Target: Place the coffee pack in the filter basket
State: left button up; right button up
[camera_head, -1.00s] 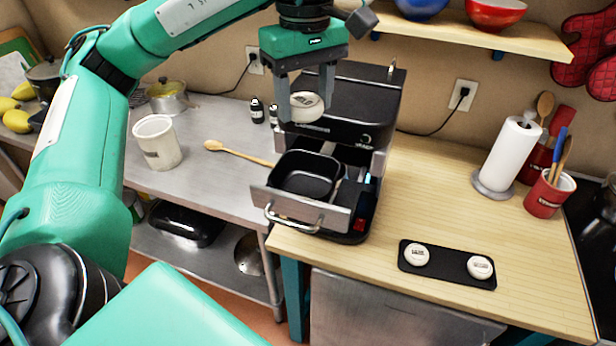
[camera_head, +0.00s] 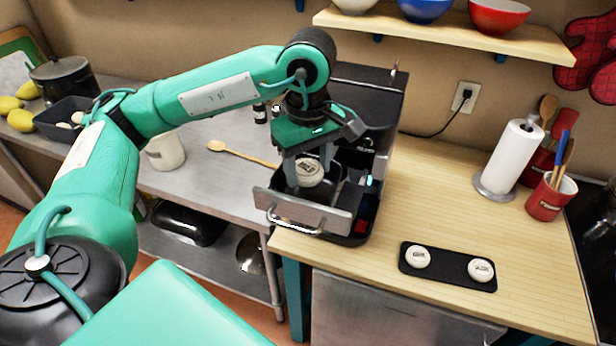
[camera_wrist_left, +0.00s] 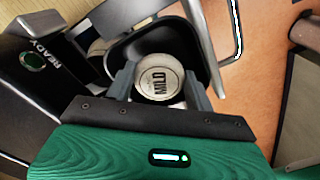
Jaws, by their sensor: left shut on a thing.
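A round white coffee pack (camera_head: 309,172) is between the fingers of my left gripper (camera_head: 310,176), which is shut on it. In the left wrist view the pack (camera_wrist_left: 160,80) shows the label "MILD" between the two fingers (camera_wrist_left: 160,88). The black filter basket (camera_head: 338,200) is in the pulled-out drawer of the coffee machine (camera_head: 367,100). The pack is over or inside the basket; whether it touches the bottom I cannot tell. The basket also shows in the left wrist view (camera_wrist_left: 140,44). My right gripper is not in view.
A black tray (camera_head: 447,274) with two more white packs (camera_head: 417,257) (camera_head: 481,269) lies on the wooden counter. A paper towel roll (camera_head: 508,158) and a red utensil pot (camera_head: 548,198) stand at the right. A wooden spoon (camera_head: 240,152) and white container (camera_head: 165,152) are on the steel table.

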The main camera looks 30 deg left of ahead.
aim_at(308, 182)
pick_arm(q)
notch_tip(308, 182, down, 4)
jog(key=shift+r+p, duration=0.1)
jog(key=shift+p, duration=0.4)
jog(key=shift+f, duration=0.2)
jog(key=o, duration=0.6)
jog(key=shift+o, duration=0.3)
jog(key=shift+r, duration=0.1)
